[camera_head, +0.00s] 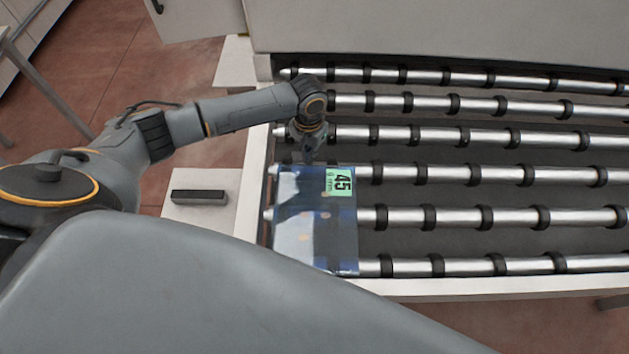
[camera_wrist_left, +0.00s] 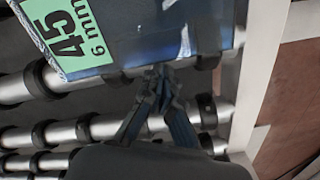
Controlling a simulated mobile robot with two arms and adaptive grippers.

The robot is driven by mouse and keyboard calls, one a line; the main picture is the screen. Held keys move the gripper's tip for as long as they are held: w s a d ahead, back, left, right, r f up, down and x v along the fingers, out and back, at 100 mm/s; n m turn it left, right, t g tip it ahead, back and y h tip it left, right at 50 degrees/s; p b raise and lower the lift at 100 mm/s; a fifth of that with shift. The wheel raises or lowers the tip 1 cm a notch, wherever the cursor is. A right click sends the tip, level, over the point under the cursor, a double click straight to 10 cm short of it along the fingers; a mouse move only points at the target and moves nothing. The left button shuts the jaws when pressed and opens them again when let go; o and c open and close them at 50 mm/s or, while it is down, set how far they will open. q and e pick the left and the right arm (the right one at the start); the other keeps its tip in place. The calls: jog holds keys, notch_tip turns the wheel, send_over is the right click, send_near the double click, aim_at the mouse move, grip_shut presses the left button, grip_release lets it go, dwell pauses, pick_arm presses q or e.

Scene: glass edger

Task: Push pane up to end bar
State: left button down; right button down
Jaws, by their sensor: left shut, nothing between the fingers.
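The glass pane (camera_head: 316,235) is a clear bluish sheet with a green label reading 45, 6 mm. It lies flat across the lower rollers at the left end of the roller bed. In the left wrist view the pane (camera_wrist_left: 150,40) fills the upper middle, its edge just in front of the fingertips. My left gripper (camera_head: 307,157) is shut and empty, pointing down at the pane's far edge; its fingers (camera_wrist_left: 162,75) are close together there. I cannot tell whether they touch the glass. I cannot clearly pick out the end bar. My right gripper is not in view.
Metal rollers with black rings (camera_head: 480,135) run to the right, bare beyond the pane. A pale side frame (camera_head: 252,190) borders the bed at left. A dark block (camera_head: 199,196) lies on a white shelf (camera_head: 190,217) beside it. A pale machine housing (camera_head: 450,28) stands behind.

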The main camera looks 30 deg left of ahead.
pick_arm(q)
jog(key=shift+s+d+f, duration=0.1)
jog(key=shift+s+d, duration=0.1)
jog(key=shift+s, duration=0.3)
jog(key=shift+w+a+b, duration=0.15)
jog(key=shift+w+a, duration=0.25)
jog(key=shift+w, duration=0.45)
jog(key=shift+w+a+b, duration=0.15)
jog(key=shift+w+a, duration=0.25)
jog(key=shift+w, duration=0.45)
jog(key=shift+r, duration=0.25)
notch_tip(320, 180, up, 8)
jog(key=shift+p, duration=0.3)
jog(key=shift+f, duration=0.15)
